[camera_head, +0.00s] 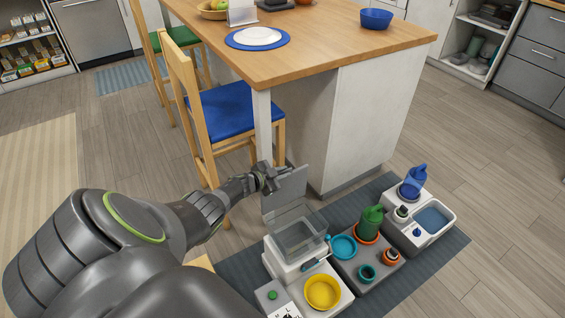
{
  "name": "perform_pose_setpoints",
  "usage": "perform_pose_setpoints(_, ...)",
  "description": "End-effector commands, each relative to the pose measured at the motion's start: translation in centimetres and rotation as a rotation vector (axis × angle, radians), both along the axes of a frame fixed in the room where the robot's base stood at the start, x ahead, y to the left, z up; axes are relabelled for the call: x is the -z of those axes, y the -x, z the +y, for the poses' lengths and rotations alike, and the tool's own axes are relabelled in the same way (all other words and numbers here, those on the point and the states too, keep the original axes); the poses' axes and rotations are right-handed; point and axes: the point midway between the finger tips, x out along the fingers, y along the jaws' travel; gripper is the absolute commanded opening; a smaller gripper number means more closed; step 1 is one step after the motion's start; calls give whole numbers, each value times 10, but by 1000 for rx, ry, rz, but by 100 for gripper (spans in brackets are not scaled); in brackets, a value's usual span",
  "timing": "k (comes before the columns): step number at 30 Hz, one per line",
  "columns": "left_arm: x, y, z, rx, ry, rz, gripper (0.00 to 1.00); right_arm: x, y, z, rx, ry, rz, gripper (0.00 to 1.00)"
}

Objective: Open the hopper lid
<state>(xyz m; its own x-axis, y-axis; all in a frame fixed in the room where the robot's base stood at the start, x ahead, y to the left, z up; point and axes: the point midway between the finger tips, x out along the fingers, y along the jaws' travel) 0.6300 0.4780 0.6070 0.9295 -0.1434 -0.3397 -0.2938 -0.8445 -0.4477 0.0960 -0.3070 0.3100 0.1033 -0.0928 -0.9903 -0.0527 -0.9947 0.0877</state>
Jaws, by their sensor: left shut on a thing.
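The hopper (300,238) is a clear grey bin on top of a white feeder with a yellow bowl (322,291) at its front. Its lid (290,190) is a grey panel that stands raised at the back of the bin, so the bin's top is uncovered. My left gripper (272,180) is at the lid's upper left edge and is shut on it. The fingertips are small and partly hidden by the dark gripper body. My right gripper is not in view.
A wooden chair (207,140) and the island (360,120) stand behind.

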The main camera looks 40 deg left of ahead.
Motion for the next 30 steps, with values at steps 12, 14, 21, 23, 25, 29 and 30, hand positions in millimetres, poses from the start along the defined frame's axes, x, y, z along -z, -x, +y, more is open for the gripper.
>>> perform_pose_setpoints(12,4,3,1,-4,-3,9,29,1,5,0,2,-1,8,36)
perform_pose_setpoints(14,4,3,1,-4,-3,9,29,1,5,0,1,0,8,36)
perform_pose_setpoints(21,-4,19,3,-4,-3,11,29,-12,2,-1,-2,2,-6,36)
perform_pose_setpoints(23,-9,26,5,-4,-3,9,29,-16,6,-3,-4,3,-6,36)
perform_pose_setpoints(25,-15,37,6,-3,-3,8,29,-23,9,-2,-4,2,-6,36)
perform_pose_setpoints(29,-25,60,9,-2,-4,5,29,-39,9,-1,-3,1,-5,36)
perform_pose_setpoints(30,-26,67,11,-3,-4,4,29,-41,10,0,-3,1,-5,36)
